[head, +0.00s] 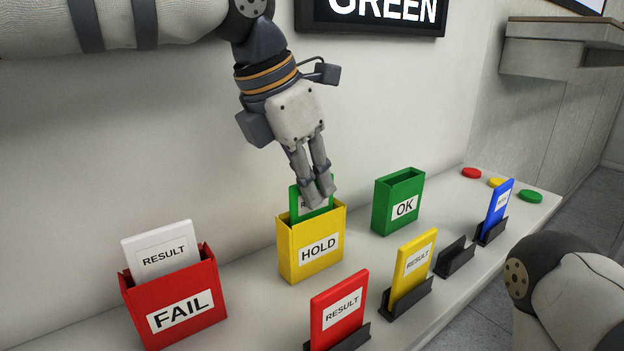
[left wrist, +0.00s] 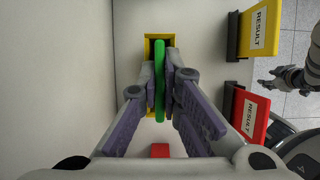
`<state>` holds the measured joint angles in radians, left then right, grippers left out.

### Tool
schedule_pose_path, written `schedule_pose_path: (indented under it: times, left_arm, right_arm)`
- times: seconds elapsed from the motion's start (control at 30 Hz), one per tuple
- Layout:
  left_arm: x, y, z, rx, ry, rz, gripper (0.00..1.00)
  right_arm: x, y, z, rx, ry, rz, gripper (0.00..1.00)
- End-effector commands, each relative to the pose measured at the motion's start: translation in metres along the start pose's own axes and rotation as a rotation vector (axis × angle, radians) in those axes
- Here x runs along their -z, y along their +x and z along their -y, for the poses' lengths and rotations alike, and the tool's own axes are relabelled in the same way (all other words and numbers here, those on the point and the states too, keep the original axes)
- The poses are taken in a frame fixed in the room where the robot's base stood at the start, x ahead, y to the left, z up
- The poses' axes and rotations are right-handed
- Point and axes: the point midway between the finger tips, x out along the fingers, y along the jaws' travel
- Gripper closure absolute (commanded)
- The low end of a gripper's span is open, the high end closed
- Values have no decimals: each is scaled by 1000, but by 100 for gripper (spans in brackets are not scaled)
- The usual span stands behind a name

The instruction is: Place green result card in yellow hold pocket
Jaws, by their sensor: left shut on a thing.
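The green result card (head: 294,204) is upright in the head view, its lower part hidden behind the front wall of the yellow HOLD pocket (head: 290,257). My left gripper (head: 319,194) is shut on the card's upper part, just above the pocket. In the left wrist view the green card (left wrist: 159,75) shows edge-on between the fingers of my left gripper (left wrist: 161,82), over the yellow pocket (left wrist: 150,38). How deep the card sits is hidden. My right gripper (left wrist: 271,79) shows small at the right of the left wrist view; whether it is open is unclear.
A red FAIL pocket (head: 207,288) holds a white card (head: 140,250). The green OK pocket (head: 385,215) is empty. In front, stands hold a red card (head: 326,318), a yellow card (head: 408,275) and a blue card (head: 491,214). One stand (head: 452,259) is empty. A screen (head: 380,28) reads GREEN.

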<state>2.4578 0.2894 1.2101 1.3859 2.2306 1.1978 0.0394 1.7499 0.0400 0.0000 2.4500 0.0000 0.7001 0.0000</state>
Motion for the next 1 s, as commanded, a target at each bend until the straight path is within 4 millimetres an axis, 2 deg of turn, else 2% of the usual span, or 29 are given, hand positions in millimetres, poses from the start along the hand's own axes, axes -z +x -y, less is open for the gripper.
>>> schedule_pose_path:
  times: [0.03, 0.1, 0.13, 0.47, 0.57, 0.8, 0.9, 1.0]
  left_arm:
    - [0, 0, 0, -1, 0, 1, 100]
    - [0, 0, 0, 0, 0, 1, 78]
    - [0, 0, 0, 0, 0, 0, 74]
    - [-1, -2, 0, 0, 0, 0, 74]
    - [-2, -23, 0, -2, 1, 4, 74]
    - [-2, -90, 0, -4, 0, 5, 74]
    - [-2, -108, 0, -3, 0, 4, 74]
    - [-1, -119, 0, -1, 0, 1, 74]
  right_arm:
    - [1, -1, 0, 0, 0, -4, 60]
    - [1, -1, 0, 0, 0, -2, 60]
    - [0, -1, 0, 0, 0, -2, 60]
    - [-1, 1, 0, 0, 0, 4, 60]
    - [1, -1, 0, 0, 0, -5, 60]
    - [5, -6, 0, 1, 0, -22, 60]
    - [6, -7, 0, 1, 0, -25, 60]
    - [6, -8, 0, 1, 0, -27, 60]
